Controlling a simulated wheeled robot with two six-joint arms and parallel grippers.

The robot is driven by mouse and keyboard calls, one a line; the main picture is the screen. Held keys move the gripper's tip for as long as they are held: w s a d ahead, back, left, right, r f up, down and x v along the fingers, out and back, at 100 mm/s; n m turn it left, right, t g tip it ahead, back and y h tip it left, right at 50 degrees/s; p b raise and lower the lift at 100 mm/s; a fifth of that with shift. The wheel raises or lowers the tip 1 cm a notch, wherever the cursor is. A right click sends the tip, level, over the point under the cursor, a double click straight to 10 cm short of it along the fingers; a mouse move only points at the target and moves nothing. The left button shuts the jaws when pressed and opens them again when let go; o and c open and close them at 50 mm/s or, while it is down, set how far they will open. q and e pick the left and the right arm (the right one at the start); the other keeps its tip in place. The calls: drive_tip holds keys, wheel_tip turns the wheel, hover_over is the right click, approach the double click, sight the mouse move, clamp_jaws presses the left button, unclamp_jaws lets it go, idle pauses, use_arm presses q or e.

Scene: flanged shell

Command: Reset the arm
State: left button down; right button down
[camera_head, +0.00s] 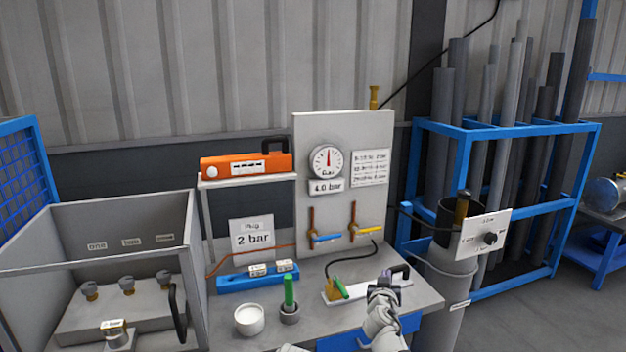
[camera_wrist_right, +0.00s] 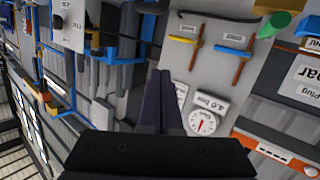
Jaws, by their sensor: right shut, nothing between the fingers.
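My left gripper is not in either view; a small pale piece at the bottom edge of the head view may be part of my left arm.
A grey panel (camera_head: 300,230) with a gauge (camera_head: 326,161) and two valve levers stands behind the bench. A blue tray (camera_head: 235,283), white bowl (camera_head: 249,319) and green-handled item (camera_head: 289,291) are left of my gripper.

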drive_tip(key=s+a+f+n+g+y+p, duration=0.1)
drive_tip(key=s+a+f+g, duration=0.3)
drive_tip(key=s, duration=0.6)
drive_tip(key=s+a+f+n+g+y+p, duration=0.1)
drive_tip(key=s+a+f+g, duration=0.4)
drive_tip(key=s, duration=0.5)
drive_tip(key=s+a+f+n+g+y+p, duration=0.1)
drive_tip(key=s+a+f+n+g+p, duration=0.1)
drive_tip(key=s, duration=0.9)
drive_tip(key=a+f+n+g, duration=0.1)
drive_tip(key=a+f+g, duration=0.1)
drive_tip(key=a+g, duration=0.1)
drive_tip(key=shift+f+n+g, duration=0.15)
drive_tip(key=shift+n+g, duration=0.15)
drive_tip(key=shift+g, duration=0.4)
